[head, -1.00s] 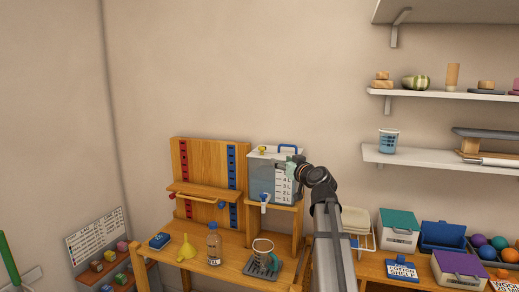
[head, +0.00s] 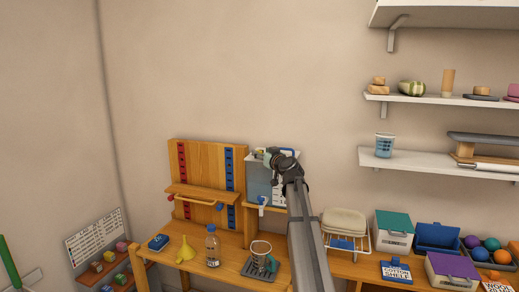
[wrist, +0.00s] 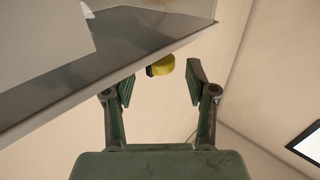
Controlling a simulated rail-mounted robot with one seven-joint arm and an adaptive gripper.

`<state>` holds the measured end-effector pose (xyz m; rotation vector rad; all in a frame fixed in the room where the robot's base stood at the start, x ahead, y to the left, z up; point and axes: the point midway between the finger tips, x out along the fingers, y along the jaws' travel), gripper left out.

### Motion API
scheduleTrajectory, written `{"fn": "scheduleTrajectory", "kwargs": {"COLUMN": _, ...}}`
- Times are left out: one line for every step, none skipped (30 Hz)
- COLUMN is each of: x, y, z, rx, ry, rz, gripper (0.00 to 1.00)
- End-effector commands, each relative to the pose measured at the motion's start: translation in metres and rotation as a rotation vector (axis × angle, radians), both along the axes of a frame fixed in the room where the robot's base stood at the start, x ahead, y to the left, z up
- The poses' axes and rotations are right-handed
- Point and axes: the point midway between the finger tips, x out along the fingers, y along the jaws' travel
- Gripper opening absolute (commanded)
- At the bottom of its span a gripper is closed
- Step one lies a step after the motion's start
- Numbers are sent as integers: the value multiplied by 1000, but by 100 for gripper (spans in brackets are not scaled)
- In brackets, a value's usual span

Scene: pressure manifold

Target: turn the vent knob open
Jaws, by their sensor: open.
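The yellow vent knob (wrist: 161,66) shows in the wrist view, at the edge of the tank's top. It appears between the two fingertips and slightly beyond them, with a gap to each finger. My gripper (wrist: 158,82) is open and empty. In the head view my gripper (head: 268,158) is over the top of the grey tank (head: 258,185), which has a level scale on its front. There the arm hides the tank's right side and most of its top, and the knob is hard to make out.
A white tap (head: 262,203) is on the tank's lower front. A pegboard (head: 206,170) with red and blue strips stands to the left. Below are a clear bottle (head: 212,245), a yellow funnel (head: 186,252) and a jug (head: 260,252) on a dark tray. Shelves are at the right.

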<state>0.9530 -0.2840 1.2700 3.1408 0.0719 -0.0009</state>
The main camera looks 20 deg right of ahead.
Motion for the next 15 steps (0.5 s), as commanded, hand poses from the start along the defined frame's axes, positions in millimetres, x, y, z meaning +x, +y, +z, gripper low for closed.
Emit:
{"fn": "scheduleTrajectory", "kwargs": {"x": 10, "y": 0, "z": 3, "rx": 1, "ry": 0, "rz": 1, "gripper": 57}}
{"fn": "scheduleTrajectory", "kwargs": {"x": 13, "y": 0, "z": 3, "rx": 1, "ry": 0, "rz": 0, "gripper": 57}}
{"fn": "scheduleTrajectory", "kwargs": {"x": 17, "y": 0, "z": 2, "rx": 1, "ry": 0, "rz": 0, "gripper": 57}}
{"fn": "scheduleTrajectory", "kwargs": {"x": 19, "y": 1, "z": 2, "rx": 0, "ry": 0, "rz": 0, "gripper": 57}}
{"fn": "scheduleTrajectory", "kwargs": {"x": 21, "y": 1, "z": 2, "rx": 0, "ry": 0, "rz": 0, "gripper": 57}}
{"fn": "scheduleTrajectory", "kwargs": {"x": 24, "y": 1, "z": 2, "rx": 0, "ry": 0, "rz": 0, "gripper": 57}}
{"fn": "scheduleTrajectory", "kwargs": {"x": 25, "y": 1, "z": 1, "rx": 0, "ry": 0, "rz": 0, "gripper": 57}}
{"fn": "scheduleTrajectory", "kwargs": {"x": 26, "y": 1, "z": 1, "rx": 0, "ry": 0, "rz": 0, "gripper": 57}}
{"fn": "scheduleTrajectory", "kwargs": {"x": 27, "y": 1, "z": 1, "rx": 0, "ry": 0, "rz": 0, "gripper": 57}}
{"fn": "scheduleTrajectory", "kwargs": {"x": 27, "y": 1, "z": 1, "rx": 0, "ry": 0, "rz": 0, "gripper": 57}}
{"fn": "scheduleTrajectory", "kwargs": {"x": 27, "y": 1, "z": 0, "rx": 0, "ry": 0, "rz": 0, "gripper": 57}}
{"fn": "scheduleTrajectory", "kwargs": {"x": 28, "y": 1, "z": 0, "rx": 0, "ry": 0, "rz": 0, "gripper": 57}}
{"fn": "scheduleTrajectory", "kwargs": {"x": 27, "y": 1, "z": 0, "rx": 0, "ry": 0, "rz": 0, "gripper": 57}}
{"fn": "scheduleTrajectory", "kwargs": {"x": 27, "y": 1, "z": 0, "rx": 0, "ry": 0, "rz": 0, "gripper": 57}}
{"fn": "scheduleTrajectory", "kwargs": {"x": 27, "y": 1, "z": 0, "rx": 0, "ry": 0, "rz": 0, "gripper": 57}}
